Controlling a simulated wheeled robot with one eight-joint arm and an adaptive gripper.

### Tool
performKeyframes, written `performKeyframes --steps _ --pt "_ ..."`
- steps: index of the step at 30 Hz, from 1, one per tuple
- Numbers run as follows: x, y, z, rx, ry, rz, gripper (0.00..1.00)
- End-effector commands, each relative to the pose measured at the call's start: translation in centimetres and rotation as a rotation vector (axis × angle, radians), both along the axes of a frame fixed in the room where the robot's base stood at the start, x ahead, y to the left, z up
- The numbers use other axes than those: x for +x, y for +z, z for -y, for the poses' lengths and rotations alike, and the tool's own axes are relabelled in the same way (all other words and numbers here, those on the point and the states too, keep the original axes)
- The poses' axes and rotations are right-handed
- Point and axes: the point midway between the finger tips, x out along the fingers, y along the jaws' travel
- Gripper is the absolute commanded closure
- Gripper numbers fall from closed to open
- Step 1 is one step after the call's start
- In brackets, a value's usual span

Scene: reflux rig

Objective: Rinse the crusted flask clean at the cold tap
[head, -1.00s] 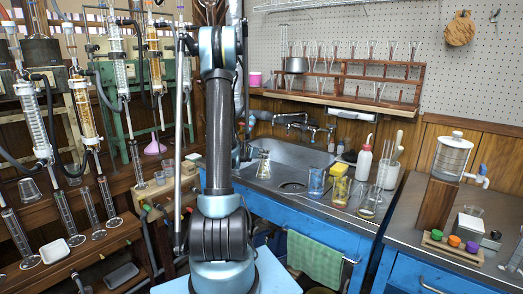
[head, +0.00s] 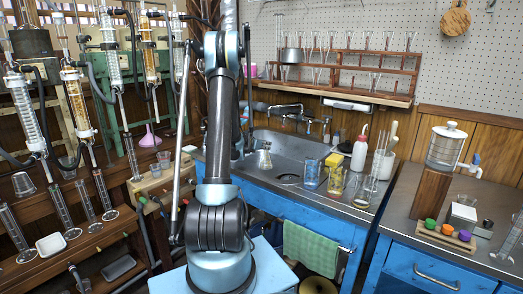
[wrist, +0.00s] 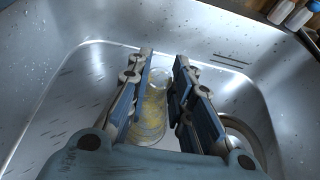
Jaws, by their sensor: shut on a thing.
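The crusted flask (wrist: 152,112) is clear glass with a yellowish crust inside. In the wrist view it lies between the fingers of my gripper (wrist: 163,66), which is shut on it over the steel sink (wrist: 60,72). The fingers and palm hide part of its sides and base. In the head view a conical flask (head: 264,159) shows just right of my gripper, which my arm mostly hides. The taps (head: 292,111) are on the wall behind the sink. No running water can be made out.
A wooden glassware rack (head: 345,75) hangs above. Condensers (head: 111,66) and cylinders fill the left. A green towel (head: 310,248) hangs in front.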

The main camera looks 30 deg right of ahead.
Motion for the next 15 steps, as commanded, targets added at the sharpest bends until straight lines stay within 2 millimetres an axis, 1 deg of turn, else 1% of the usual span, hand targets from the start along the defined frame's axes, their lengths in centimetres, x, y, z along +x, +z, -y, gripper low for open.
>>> performKeyframes --steps 1,6,9,15 --pt "0.3 0.0 0.5 0.0 -0.001 0.001 1.0" --pt "1.1 0.0 1.7 0.0 0.0 0.001 1.0" --pt "1.0 -0.6 1.6 0.001 0.001 0.001 1.0" --pt "1.0 -1.0 1.6 0.0 0.001 0.0 1.0"
